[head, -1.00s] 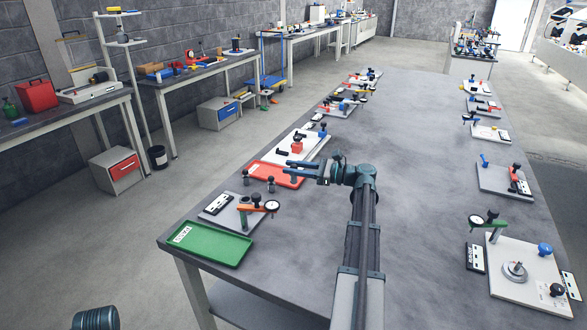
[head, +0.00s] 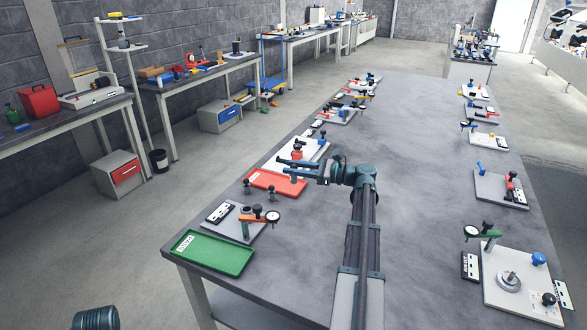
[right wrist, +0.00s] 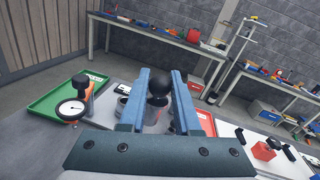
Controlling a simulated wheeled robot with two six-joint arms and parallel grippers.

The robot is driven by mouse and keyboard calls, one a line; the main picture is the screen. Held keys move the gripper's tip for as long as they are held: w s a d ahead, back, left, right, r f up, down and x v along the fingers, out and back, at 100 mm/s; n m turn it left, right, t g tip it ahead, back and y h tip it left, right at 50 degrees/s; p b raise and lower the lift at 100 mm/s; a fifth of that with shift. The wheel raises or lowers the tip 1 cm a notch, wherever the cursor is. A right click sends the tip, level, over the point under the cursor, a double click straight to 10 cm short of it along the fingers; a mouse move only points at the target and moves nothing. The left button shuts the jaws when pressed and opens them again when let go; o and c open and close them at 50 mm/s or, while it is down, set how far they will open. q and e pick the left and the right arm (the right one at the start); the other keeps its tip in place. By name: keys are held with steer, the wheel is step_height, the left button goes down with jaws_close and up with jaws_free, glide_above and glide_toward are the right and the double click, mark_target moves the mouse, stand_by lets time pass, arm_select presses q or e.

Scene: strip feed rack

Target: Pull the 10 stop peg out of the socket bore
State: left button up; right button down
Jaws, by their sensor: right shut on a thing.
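My right gripper (head: 287,167) reaches in from the bottom over the left part of the grey table. Its fingers point left, above the red tray. In the right wrist view a peg with a round black knob (right wrist: 158,82) and a grey metal body stands between the fingers (right wrist: 160,100), and the jaws are shut on it. Its lower end and any size mark are hidden. I cannot make out the socket bore.
The red tray (head: 262,180) and green tray (head: 215,252) lie along the left table edge. Between them stands a grey plate (head: 222,225) with an orange-armed dial gauge (head: 272,216). Several fixtures line the right edge. The table's middle is clear.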

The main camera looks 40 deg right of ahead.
steer(key=shift+r, duration=0.5)
steer(key=shift+r+p, duration=0.1)
steer(key=shift+p, duration=0.2)
step_height(320, 180, up, 3)
steer(key=p, duration=0.3)
